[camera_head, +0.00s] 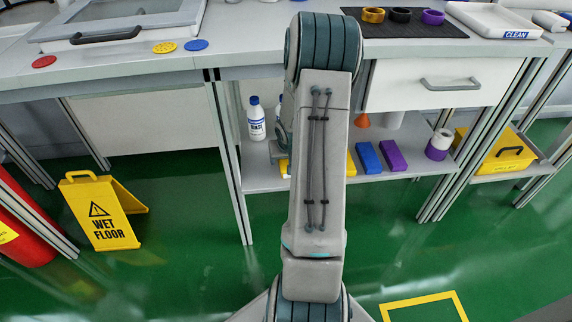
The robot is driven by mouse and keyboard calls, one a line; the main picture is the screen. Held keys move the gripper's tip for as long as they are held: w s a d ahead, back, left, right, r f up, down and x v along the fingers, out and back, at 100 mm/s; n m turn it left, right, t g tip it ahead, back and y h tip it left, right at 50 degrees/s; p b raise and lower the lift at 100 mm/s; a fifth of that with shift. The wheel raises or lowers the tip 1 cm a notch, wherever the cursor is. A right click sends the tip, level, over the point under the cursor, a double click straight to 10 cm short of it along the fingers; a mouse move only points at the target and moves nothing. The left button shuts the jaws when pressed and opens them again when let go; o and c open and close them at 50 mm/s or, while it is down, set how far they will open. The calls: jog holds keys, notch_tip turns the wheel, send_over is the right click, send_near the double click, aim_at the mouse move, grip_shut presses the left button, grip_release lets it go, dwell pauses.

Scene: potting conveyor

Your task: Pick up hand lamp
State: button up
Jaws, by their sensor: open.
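I cannot make out a hand lamp in the head view. My own arm rises through the middle of the picture and covers part of the lower shelf (262,181) under the bench. My gripper's fingers are hidden behind the arm; only a bit of grey and teal linkage shows at its left edge over the shelf. A small yellow piece (284,168) shows beside that linkage, mostly covered, and I cannot tell what it is.
On the shelf stand a white bottle (256,119), a blue block (368,158), a purple block (393,156) and a purple-banded roll (439,145). A wet floor sign (103,214) stands left. A yellow toolbox (508,152) sits right. Green floor before the bench is open.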

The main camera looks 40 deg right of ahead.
jog(key=shift+c, duration=0.3)
jog(key=c, duration=1)
jog(key=shift+r, duration=0.1)
jog(key=shift+c, duration=0.3)
jog(key=shift+r, duration=0.15)
